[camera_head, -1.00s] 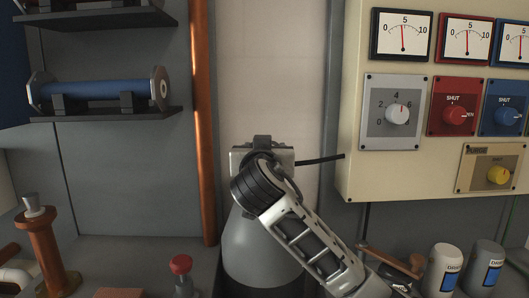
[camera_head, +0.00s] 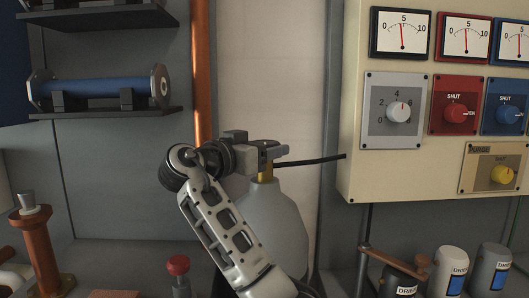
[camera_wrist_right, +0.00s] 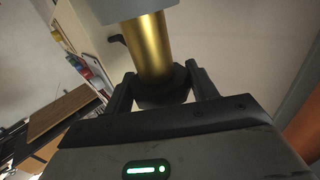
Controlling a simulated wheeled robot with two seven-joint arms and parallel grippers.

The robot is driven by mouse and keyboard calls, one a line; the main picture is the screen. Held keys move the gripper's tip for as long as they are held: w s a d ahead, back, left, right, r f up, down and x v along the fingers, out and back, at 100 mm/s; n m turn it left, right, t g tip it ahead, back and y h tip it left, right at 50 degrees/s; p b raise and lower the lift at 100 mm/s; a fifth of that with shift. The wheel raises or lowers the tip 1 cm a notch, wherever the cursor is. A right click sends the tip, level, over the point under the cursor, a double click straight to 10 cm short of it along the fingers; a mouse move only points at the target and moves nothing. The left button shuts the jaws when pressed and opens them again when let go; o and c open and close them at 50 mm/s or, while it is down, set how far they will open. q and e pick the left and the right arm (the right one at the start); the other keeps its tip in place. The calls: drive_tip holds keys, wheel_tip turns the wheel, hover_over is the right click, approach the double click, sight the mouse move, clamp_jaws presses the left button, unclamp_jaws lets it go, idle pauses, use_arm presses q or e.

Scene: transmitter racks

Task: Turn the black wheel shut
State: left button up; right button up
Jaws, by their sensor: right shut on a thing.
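A grey gas bottle (camera_head: 268,225) stands in the middle of the head view. It has a brass neck (camera_head: 265,173) and a grey valve block at its top, with a black hose running right to the panel. My right gripper (camera_head: 243,150) reaches the valve from its left side. In the right wrist view the black wheel (camera_wrist_right: 163,88) sits between the two fingers of my right gripper (camera_wrist_right: 163,92), at the end of a brass stem (camera_wrist_right: 148,48). The fingers are shut on it. In the head view the gripper hides the wheel. My left gripper is not in view.
A cream panel (camera_head: 352,120) with gauges and knobs stands to the right. A copper pipe (camera_head: 201,70) runs upright behind my right arm. A blue-bodied part (camera_head: 100,92) lies on a left shelf. A red knob (camera_head: 178,265) and several canisters stand low down.

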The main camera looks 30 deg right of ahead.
drive_tip(key=shift+r, duration=0.1)
idle(0.4)
drive_tip(key=o, duration=1)
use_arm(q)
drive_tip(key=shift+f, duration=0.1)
use_arm(e)
drive_tip(key=shift+a, duration=0.25)
use_arm(q)
drive_tip(key=b, duration=0.3)
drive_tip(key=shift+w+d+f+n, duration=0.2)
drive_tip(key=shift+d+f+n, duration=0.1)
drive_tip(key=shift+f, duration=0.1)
use_arm(e)
drive_tip(key=v, duration=1.5)
drive_tip(key=shift+w+a, duration=0.1)
drive_tip(key=shift+a, duration=0.15)
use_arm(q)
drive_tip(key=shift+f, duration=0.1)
